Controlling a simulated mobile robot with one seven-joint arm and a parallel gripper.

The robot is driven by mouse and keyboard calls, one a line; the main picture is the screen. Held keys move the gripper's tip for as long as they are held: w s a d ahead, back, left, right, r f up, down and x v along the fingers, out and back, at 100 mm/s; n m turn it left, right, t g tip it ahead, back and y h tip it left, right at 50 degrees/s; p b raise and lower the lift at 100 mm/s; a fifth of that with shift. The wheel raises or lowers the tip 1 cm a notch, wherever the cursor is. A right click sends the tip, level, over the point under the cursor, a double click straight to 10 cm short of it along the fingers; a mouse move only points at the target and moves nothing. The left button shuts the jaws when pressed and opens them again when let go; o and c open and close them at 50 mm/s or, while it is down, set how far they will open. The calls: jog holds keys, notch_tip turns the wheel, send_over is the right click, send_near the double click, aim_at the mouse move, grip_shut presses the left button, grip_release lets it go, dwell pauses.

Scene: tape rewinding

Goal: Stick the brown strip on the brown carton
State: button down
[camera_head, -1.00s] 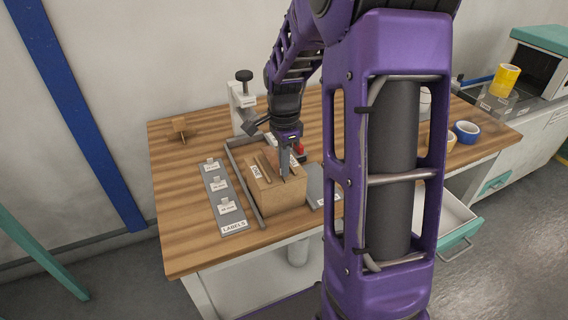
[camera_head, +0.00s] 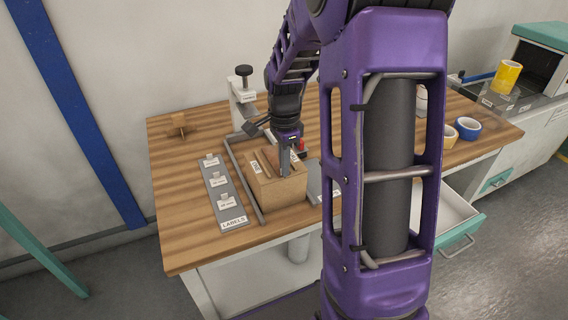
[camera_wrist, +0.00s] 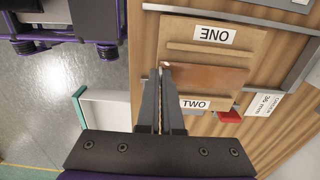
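The brown carton (camera_head: 277,198) sits on the table inside a grey metal frame. In the wrist view the carton (camera_wrist: 182,105) has labels ONE (camera_wrist: 214,35) and TWO (camera_wrist: 194,104) on its top. The darker brown strip (camera_wrist: 215,80) lies between these labels, over or on the top; I cannot tell whether it is stuck. My gripper (camera_head: 285,173) is at the carton's top. In the wrist view my gripper's fingers (camera_wrist: 163,72) are close together with the strip's left end between their tips. The fingers hide that end.
A grey LABELS board (camera_head: 222,197) lies left of the carton, and another grey board (camera_head: 326,184) lies right of it. A white stand (camera_head: 243,100) is behind. A drawer (camera_head: 448,224) stands open at the front.

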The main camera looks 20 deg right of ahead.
jog(key=c, duration=1.5)
grip_release()
jog(key=o, duration=0.5)
jog(key=shift+o, duration=0.2)
jog(key=shift+o, duration=1)
jog(key=shift+r+p, duration=2.7)
jog(key=shift+r, duration=0.8)
